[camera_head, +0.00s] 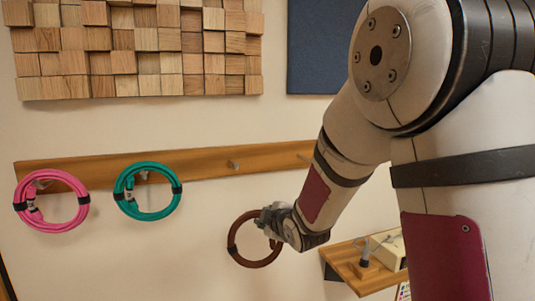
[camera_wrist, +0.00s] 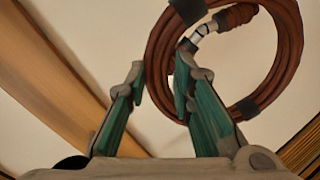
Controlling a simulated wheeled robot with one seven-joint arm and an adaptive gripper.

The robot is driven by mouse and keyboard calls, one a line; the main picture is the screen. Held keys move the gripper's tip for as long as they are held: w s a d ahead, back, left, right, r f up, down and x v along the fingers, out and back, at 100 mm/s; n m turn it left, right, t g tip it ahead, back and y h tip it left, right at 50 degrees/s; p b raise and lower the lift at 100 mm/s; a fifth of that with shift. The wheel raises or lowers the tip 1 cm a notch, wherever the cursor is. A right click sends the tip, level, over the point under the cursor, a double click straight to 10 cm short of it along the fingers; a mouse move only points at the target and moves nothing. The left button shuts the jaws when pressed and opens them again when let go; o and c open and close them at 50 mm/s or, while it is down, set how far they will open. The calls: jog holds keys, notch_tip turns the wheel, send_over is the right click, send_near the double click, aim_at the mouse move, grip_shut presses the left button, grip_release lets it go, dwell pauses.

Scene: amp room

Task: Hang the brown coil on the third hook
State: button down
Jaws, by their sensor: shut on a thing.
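The brown coil (camera_head: 236,236) hangs below the wooden hook rail (camera_head: 205,165), clear of it in the head view. My gripper (camera_head: 264,218) is shut on the coil's upper right side. In the wrist view the brown coil (camera_wrist: 290,50) shows at the upper right, with its left side between the two green-padded fingers of my gripper (camera_wrist: 160,85). A dark band and a metal connector show on it. My fingertips are partly hidden in the head view.
A pink coil (camera_head: 84,200) and a teal coil (camera_head: 177,202) hang on the first two hooks. Wooden blocks (camera_head: 140,50) and a dark panel (camera_head: 318,50) are on the wall above. A small wooden shelf (camera_head: 350,272) with a pale box (camera_head: 390,250) is at lower right.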

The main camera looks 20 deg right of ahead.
jog(key=s+a+r+n+t+y+p, duration=0.15)
jog(key=s+r, duration=0.25)
jog(key=r, duration=0.5)
jog(key=s+a+r+n+t+y+p, duration=0.1)
jog(key=s+r+n+t+y+p, duration=0.15)
jog(key=r, duration=0.65)
jog(key=shift+m+g+y, duration=0.4)
jog(key=shift+g, duration=0.1)
jog(key=shift+w+a+f+b, duration=0.1)
jog(key=shift+w+f+b, duration=0.4)
jog(key=shift+w+b, duration=1.05)
jog(key=shift+w+a+f+b, duration=0.1)
jog(key=shift+w+f+b, duration=0.5)
jog(key=shift+w, duration=1.7)
jog(key=shift+w+f+b, duration=0.35)
jog(key=shift+w+b, duration=0.9)
jog(key=shift+w, duration=0.65)
jog(key=c, duration=1.3)
grip_release()
jog(key=shift+f, duration=0.1)
jog(key=shift+s, duration=0.1)
